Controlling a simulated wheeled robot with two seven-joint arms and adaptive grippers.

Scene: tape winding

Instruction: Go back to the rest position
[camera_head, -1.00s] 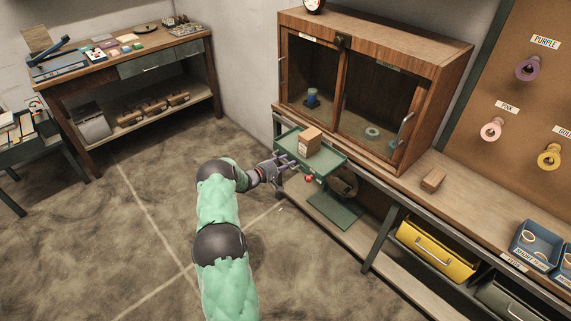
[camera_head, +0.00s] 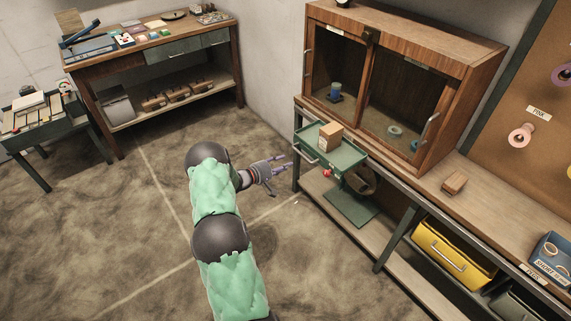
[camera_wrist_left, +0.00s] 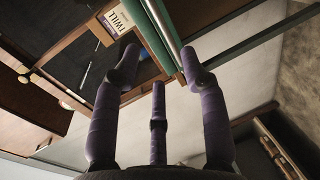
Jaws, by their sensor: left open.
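My left gripper (camera_head: 275,165) is open and empty, with purple-wrapped fingers. It is over the floor, to the left of the green drawer (camera_head: 347,153) and apart from it. Its spread fingers also show in the left wrist view (camera_wrist_left: 160,85). My left arm comes up from the bottom of the head view in a green quilted cover. A small brown box (camera_head: 330,135) stands in the open drawer. A box with printed letters also shows at the top of the left wrist view (camera_wrist_left: 120,18). My right gripper is out of view.
A wooden cabinet (camera_head: 468,75) with glass doors stands on the bench behind the drawer. A wooden block (camera_head: 454,183) lies on the bench top. A yellow bin (camera_head: 450,248) sits below. A wooden desk (camera_head: 150,50) stands at the back left. The floor (camera_head: 130,220) around my arm is clear.

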